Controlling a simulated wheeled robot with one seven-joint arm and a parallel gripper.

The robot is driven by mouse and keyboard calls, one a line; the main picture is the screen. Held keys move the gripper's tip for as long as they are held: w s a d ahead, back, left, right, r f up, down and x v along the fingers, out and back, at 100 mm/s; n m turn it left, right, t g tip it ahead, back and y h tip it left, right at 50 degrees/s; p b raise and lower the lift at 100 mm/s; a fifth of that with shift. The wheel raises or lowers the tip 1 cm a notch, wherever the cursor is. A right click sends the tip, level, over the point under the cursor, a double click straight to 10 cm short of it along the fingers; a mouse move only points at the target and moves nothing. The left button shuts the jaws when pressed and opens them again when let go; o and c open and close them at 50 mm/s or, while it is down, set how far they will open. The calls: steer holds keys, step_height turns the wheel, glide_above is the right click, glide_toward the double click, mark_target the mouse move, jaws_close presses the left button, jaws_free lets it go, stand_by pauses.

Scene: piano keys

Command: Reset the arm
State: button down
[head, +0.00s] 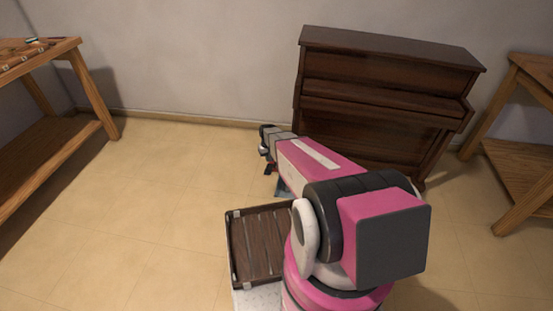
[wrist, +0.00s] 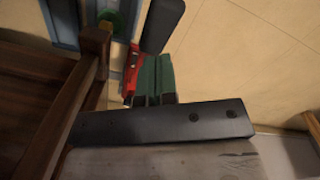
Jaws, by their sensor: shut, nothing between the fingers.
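My gripper (head: 268,168) is at the far end of my pink arm in the head view, in front of the piano's left side and pointing down. In the wrist view the green fingers of my gripper (wrist: 155,68) lie side by side, shut and empty. The dark brown upright piano (head: 385,95) stands against the back wall. No keys can be made out. My arm hides its lower left part.
A dark slatted wooden box (head: 262,245) stands left of my arm's base. A wooden table (head: 50,50) is at the left and another (head: 530,75) at the right. The floor (head: 150,200) at left is clear. A red object (wrist: 130,80) lies beside the fingers.

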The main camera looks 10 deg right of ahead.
steer(key=shift+r, duration=0.1)
steer(key=s+r+m, duration=0.1)
steer(key=s+r, duration=2.2)
steer(key=r, duration=0.1)
steer(key=shift+s+r, duration=0.15)
steer(key=shift+r, duration=0.25)
